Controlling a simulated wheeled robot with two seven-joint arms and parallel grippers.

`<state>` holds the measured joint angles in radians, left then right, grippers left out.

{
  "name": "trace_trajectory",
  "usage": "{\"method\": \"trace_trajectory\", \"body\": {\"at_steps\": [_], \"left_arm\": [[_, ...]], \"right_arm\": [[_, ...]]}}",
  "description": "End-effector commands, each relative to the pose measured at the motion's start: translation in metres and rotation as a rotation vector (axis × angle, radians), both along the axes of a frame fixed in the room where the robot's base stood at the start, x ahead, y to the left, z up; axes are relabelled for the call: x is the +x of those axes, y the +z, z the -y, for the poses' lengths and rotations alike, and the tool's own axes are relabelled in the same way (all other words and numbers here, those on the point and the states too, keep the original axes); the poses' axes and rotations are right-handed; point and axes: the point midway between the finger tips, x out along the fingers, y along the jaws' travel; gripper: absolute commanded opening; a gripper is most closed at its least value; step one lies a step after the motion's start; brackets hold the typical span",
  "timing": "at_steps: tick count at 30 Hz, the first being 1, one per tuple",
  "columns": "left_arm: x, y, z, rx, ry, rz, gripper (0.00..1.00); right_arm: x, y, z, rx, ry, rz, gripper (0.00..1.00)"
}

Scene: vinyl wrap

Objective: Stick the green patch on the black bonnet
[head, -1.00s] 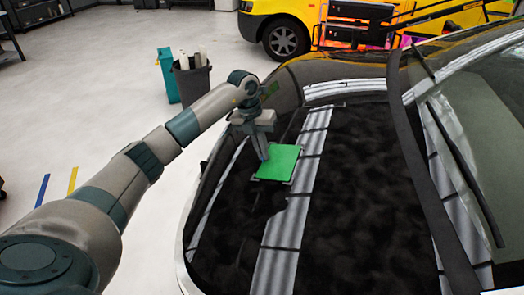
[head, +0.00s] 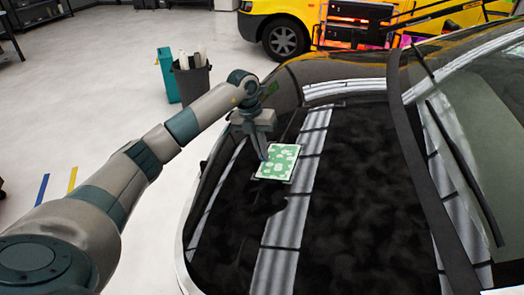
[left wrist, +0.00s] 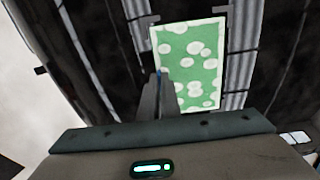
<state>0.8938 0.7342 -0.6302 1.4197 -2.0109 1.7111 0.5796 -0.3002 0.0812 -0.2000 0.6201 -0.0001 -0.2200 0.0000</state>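The green patch (head: 277,162) lies on the black bonnet (head: 350,200), over a silver stripe and the black beside it. White blotches cover its green face. It also shows in the left wrist view (left wrist: 203,70), with dark corner marks around it. My left gripper (head: 264,157) points down at the patch's left edge. In the left wrist view its fingers (left wrist: 159,75) are close together at that edge and appear shut on it. The exact contact at the fingertips is too small to see clearly. My right gripper is out of view.
The windscreen (head: 480,130) and its wiper rise at the right. A dark grey bin (head: 192,82) and a teal bin (head: 168,75) stand on the floor behind my left arm. A yellow vehicle (head: 262,25) is at the back. The bonnet right of the patch is clear.

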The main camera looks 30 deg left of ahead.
Motion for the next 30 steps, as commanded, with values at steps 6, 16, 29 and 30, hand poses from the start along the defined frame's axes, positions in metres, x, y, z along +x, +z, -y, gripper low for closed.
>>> {"method": "trace_trajectory", "body": {"at_steps": [6, 16, 29, 30], "left_arm": [[-0.001, -0.002, 0.001, 0.0, -0.002, -0.004, 0.0], [-0.001, -0.002, 0.001, 0.0, -0.002, -0.004, 0.25], [-0.001, 0.005, -0.001, 0.0, -0.001, 0.0, 0.25], [-0.001, 0.008, -0.001, -0.001, -0.001, 0.0, 0.25]], "right_arm": [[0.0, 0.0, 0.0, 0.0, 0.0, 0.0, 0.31], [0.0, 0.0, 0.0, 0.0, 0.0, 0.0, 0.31], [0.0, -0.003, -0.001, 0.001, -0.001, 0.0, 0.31], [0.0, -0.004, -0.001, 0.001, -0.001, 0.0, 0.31]]}}
